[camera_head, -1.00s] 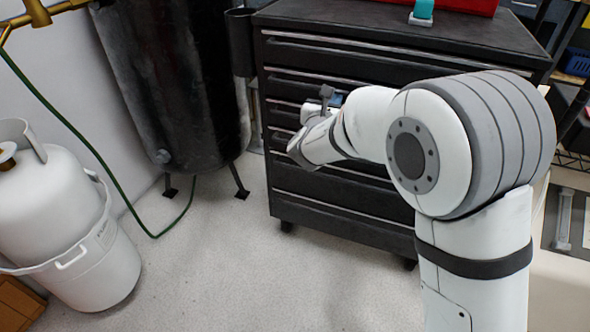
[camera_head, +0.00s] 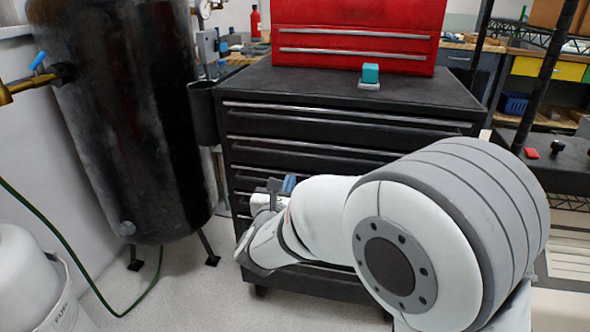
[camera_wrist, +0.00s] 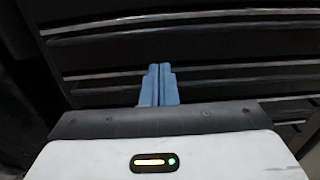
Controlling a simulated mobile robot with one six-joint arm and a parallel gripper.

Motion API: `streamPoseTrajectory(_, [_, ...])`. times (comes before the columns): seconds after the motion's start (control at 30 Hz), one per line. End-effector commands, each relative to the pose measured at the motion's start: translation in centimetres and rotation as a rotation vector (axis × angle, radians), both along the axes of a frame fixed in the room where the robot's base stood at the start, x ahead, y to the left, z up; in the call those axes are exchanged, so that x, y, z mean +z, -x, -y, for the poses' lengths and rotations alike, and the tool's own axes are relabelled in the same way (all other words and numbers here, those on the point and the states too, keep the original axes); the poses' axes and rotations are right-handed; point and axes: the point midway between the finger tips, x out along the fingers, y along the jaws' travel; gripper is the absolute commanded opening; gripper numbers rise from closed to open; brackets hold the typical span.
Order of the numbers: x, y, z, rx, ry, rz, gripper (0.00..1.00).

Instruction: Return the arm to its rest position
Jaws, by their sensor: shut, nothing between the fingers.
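My arm is folded in front of the black drawer cabinet in the head view, with its wrist toward the drawers. My gripper (camera_wrist: 159,72) shows in the wrist view as two blue fingers that meet in the middle, shut with nothing between them. In the head view only a small blue part of my gripper (camera_head: 289,184) shows behind the wrist. The fingers point at the drawer fronts of the cabinet (camera_head: 300,133); I cannot tell the exact gap between them.
A teal block (camera_head: 370,73) sits on a small pale base on the cabinet top, before a red toolbox (camera_head: 352,25). A black tank (camera_head: 130,120) stands left of the cabinet, with a green hose (camera_head: 62,243) and a white gas cylinder (camera_head: 25,275). Pale floor is clear between them.

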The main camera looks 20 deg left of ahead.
Motion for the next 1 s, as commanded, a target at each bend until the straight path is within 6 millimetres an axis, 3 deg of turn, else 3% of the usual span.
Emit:
streamPoseTrajectory(0.1, [0.2,2.2,0.2,0.004,0.002,-0.001,0.00])
streamPoseTrajectory(0.23, [0.0,3.5,0.5,0.002,0.001,-0.002,0.00])
streamPoseTrajectory(0.47, [0.1,3.9,0.8,-0.006,-0.003,-0.001,0.00])
streamPoseTrajectory(0.57, [1.2,3.2,2.5,-0.053,-0.030,-0.021,0.00])
streamPoseTrajectory(0.67, [3.6,1.8,6.8,-0.176,-0.106,-0.071,0.00])
streamPoseTrajectory(0.8, [7.7,0.4,16.4,-0.456,-0.301,-0.174,0.00])
streamPoseTrajectory(0.9, [10.4,1.0,23.8,-0.689,-0.487,-0.245,0.00])
streamPoseTrajectory(1.0, [12.7,3.0,30.2,-0.923,-0.701,-0.301,0.00])
